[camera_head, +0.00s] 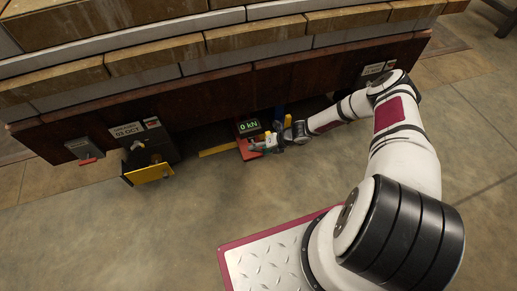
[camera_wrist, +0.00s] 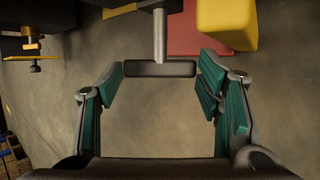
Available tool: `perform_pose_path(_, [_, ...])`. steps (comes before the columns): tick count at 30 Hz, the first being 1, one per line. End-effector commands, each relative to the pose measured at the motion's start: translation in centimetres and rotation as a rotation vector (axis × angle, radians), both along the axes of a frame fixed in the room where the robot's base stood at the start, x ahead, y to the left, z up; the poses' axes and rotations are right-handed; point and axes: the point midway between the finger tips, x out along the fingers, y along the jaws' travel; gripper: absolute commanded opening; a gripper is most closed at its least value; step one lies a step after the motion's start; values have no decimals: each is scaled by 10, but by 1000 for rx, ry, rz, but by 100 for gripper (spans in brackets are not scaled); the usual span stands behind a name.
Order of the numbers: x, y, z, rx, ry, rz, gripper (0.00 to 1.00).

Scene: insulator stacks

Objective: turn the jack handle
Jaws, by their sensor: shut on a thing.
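The jack handle (camera_wrist: 160,35) is a grey shaft ending in a dark crossbar, at the top middle of the wrist view. My gripper (camera_wrist: 162,70) has its teal-padded fingers on either side of the crossbar, shut on its two ends. In the head view my gripper (camera_head: 262,145) is low at the front of the stack, beside a red jack part (camera_head: 246,152). A display reading 0 kN (camera_head: 249,126) stands just above it. The handle is too small to make out in the head view. The red body (camera_wrist: 192,35) also shows in the wrist view.
The stacked layers (camera_head: 190,55) on a dark red beam (camera_head: 215,85) stand close behind the jack. A black box with a yellow plate (camera_head: 150,174) and a small grey box (camera_head: 83,148) are at the left. A yellow block (camera_wrist: 228,22) is beside the handle. The floor in front is clear.

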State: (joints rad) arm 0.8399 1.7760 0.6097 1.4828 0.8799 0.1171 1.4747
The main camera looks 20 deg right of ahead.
Motion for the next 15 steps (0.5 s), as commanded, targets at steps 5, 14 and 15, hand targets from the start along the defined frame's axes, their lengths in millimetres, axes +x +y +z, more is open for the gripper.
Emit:
perform_pose_path(5, [0, -5, -5, 141, 1, 2, 32])
perform_pose_path(14, [-1, -7, -11, 382, 2, 1, 32])
perform_pose_path(15, [-1, -8, -11, 409, 1, 1, 32])
